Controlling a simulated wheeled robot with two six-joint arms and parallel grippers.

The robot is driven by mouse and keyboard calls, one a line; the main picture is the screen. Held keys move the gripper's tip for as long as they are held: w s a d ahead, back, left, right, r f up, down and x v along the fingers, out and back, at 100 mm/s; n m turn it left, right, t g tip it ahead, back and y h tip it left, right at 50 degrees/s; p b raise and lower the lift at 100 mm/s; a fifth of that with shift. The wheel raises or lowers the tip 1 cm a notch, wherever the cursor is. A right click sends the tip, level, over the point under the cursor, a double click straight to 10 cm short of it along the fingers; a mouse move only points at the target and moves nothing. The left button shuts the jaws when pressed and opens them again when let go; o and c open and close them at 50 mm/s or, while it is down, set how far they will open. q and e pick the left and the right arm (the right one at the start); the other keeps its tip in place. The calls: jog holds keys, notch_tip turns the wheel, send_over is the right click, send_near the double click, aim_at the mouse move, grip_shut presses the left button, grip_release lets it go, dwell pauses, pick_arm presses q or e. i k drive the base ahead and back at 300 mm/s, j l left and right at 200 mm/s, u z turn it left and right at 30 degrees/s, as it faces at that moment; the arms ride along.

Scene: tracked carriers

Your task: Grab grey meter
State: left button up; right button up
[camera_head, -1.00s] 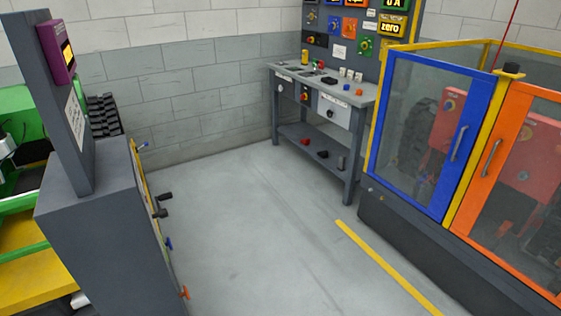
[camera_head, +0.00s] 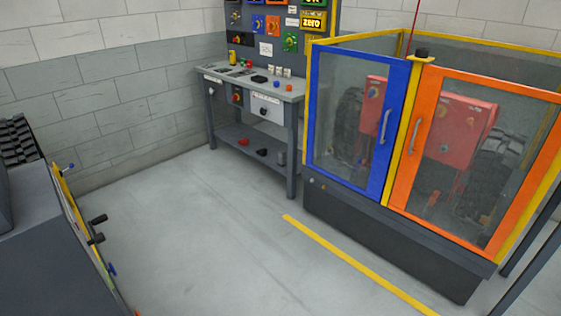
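A grey workbench (camera_head: 292,97) stands against the back wall with small items on its top and lower shelf. A small grey upright object (camera_head: 282,157) stands at the right end of the lower shelf. It may be the grey meter, but it is too small to tell. A red item (camera_head: 243,141) and a black item (camera_head: 262,152) lie to its left on the same shelf. A black item (camera_head: 259,78) lies on the bench top. Neither of my grippers is in view.
A caged machine with a blue door (camera_head: 377,187) and an orange door (camera_head: 432,219) stands at right on a dark base. A dark grey cabinet (camera_head: 50,255) with protruding handles is at lower left. Between them is clear grey floor with a yellow line (camera_head: 350,258).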

aim_at(280, 153)
jog(key=i+u, duration=0.3)
jog(key=i, duration=1.35)
